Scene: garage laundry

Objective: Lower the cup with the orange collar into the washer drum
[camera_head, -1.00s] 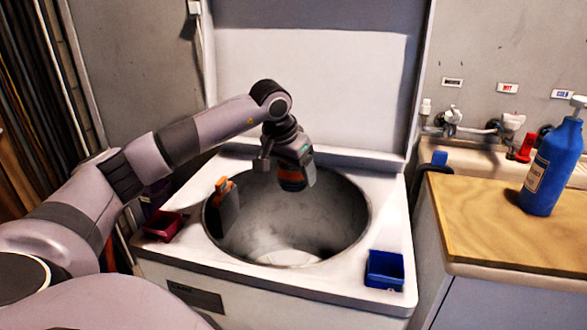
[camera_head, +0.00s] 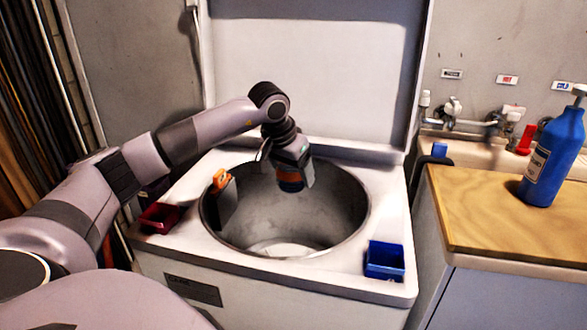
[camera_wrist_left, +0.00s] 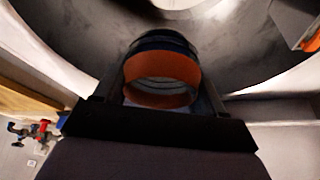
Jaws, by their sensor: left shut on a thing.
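The cup with the orange collar (camera_head: 290,182) is between the fingers of my left gripper (camera_head: 291,178), in the upper part of the washer drum's opening in the head view. In the left wrist view, the cup (camera_wrist_left: 163,80) shows its orange band and dark rim between the two dark fingers. My left gripper is shut on it. The washer drum (camera_head: 335,215) is a round grey tub with an open top; a pale patch shows at its bottom. The cup's lower end is apart from the drum floor. My right gripper is not in view.
A dark part with an orange top (camera_head: 222,190) stands at the drum's left inner wall. A red tray (camera_head: 160,217) lies left of the opening, a blue tray (camera_head: 384,261) at right front. A blue bottle (camera_head: 553,160) stands on the wooden counter (camera_head: 480,215). The raised lid (camera_head: 310,80) is behind.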

